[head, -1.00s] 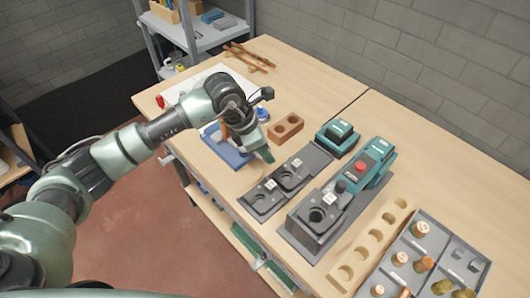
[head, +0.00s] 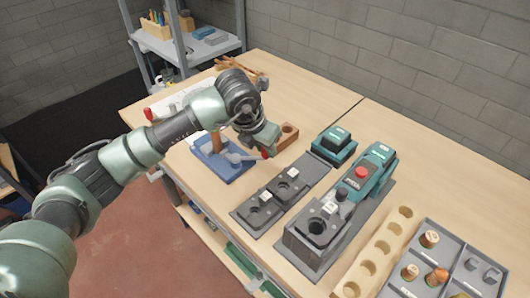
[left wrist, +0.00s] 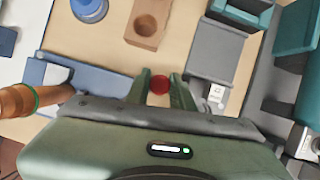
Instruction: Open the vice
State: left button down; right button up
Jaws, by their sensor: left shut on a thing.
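The vice is a blue block (head: 237,170) on the table, with a grey lever (head: 240,157) that ends in a red knob (head: 265,154). In the left wrist view the blue vice (left wrist: 105,76) lies at the left. A copper-brown cylinder (head: 216,143) stands at the vice; it also shows in the left wrist view (left wrist: 18,101). My left gripper (head: 266,149) is at the lever's end. In the left wrist view its fingers (left wrist: 160,85) are shut on the red knob (left wrist: 159,84). The jaws of the vice are partly hidden by my arm.
A grey two-part fixture (head: 268,201) and a teal device (head: 362,179) lie to the right. A wooden holder (head: 380,245) and a grey tray (head: 440,245) are at the lower right.

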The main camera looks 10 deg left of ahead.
pick_arm(q)
jog(key=shift+w+r, duration=0.2)
jog(key=c, duration=1.5)
grip_release()
jog(key=o, duration=0.3)
jog(key=shift+f, duration=0.1)
jog(key=shift+s, duration=0.1)
jog(key=b+v, duration=0.1)
jog(key=v, duration=0.6)
jog(key=shift+r+b, duration=0.35)
jog(key=shift+s+a+f, duration=0.1)
jog(key=shift+s, duration=0.1)
